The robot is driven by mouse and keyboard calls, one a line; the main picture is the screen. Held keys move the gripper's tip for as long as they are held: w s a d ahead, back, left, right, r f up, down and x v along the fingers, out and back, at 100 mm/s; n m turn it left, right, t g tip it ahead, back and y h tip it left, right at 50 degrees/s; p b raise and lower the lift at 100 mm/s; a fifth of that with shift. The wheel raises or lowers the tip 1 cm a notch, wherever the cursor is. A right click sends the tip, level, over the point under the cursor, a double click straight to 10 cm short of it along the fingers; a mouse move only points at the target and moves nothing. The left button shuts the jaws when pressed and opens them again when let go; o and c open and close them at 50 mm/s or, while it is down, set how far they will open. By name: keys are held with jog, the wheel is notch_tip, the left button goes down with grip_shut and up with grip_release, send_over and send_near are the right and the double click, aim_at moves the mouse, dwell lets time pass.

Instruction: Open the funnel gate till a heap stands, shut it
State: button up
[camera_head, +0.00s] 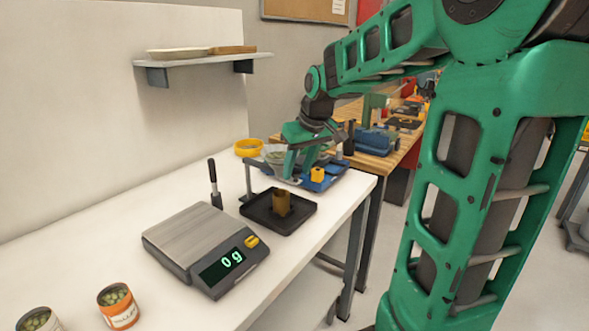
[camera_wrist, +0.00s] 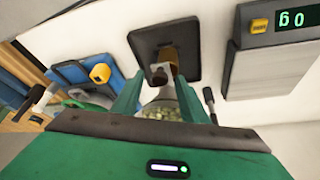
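A funnel (camera_wrist: 162,106) holding pale green pellets shows between my gripper's fingers in the wrist view. In the head view the funnel (camera_head: 275,158) is partly hidden behind my gripper (camera_head: 299,165). My gripper (camera_wrist: 160,75) has its two green fingers apart, on either side of the funnel. A small grey piece (camera_wrist: 158,76) shows between the fingertips; I cannot tell whether it is the gate. A brown upright piece (camera_head: 282,203) stands on a black tray (camera_head: 258,213) below. No heap is visible on the tray.
A scale (camera_head: 205,245) reading 0 g stands left of the tray, with a black-handled tool (camera_head: 213,183) behind it. Two tins of green pellets (camera_head: 118,305) stand at the front left.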

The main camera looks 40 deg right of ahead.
grip_shut()
jog(key=shift+s+d, duration=0.25)
jog(key=shift+s, duration=0.35)
jog(key=shift+s+d, duration=0.2)
jog(key=shift+s, duration=0.4)
grip_release()
jog(key=v, duration=1)
jog(key=shift+r, duration=0.35)
jog(key=shift+s, duration=0.15)
jog(key=s+a+f+m+g, duration=0.3)
jog(key=s+f+m, duration=0.3)
jog(key=s+f, duration=1.3)
jog(key=s+g, duration=0.1)
jog(key=s, duration=0.3)
jog(key=shift+g, duration=0.3)
